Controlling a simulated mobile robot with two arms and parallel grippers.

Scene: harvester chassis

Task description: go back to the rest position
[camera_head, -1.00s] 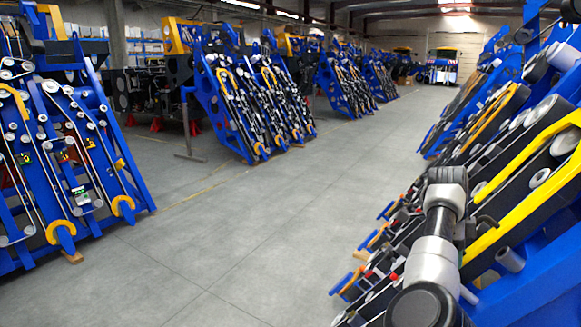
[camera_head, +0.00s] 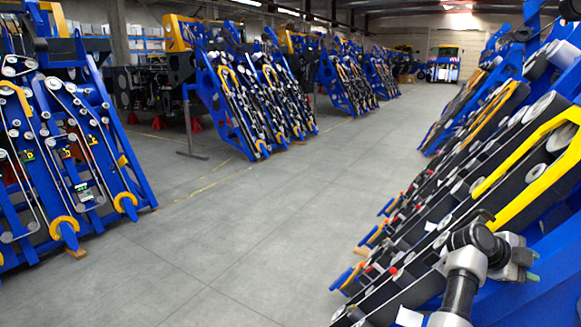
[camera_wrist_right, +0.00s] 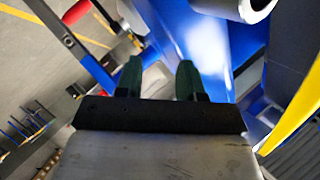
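My right gripper (camera_head: 534,264) is at the lower right of the head view, at the end of my grey and black arm, and points to the right. It is in front of the near right-hand harvester chassis (camera_head: 548,192), which has blue frames, black belts and yellow bars. In the right wrist view its two dark green fingertips (camera_wrist_right: 158,78) stand apart with nothing between them. A blue chassis panel (camera_wrist_right: 212,45) shows beyond the fingers; I cannot tell how far away it is. My left gripper is not in view.
Another blue chassis (camera_head: 75,150) stands at the left, and more chassis (camera_head: 262,100) stand in a row farther back. The grey floor aisle (camera_head: 250,220) between the rows is clear. A yellow bar (camera_wrist_right: 294,108) is at the right in the wrist view.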

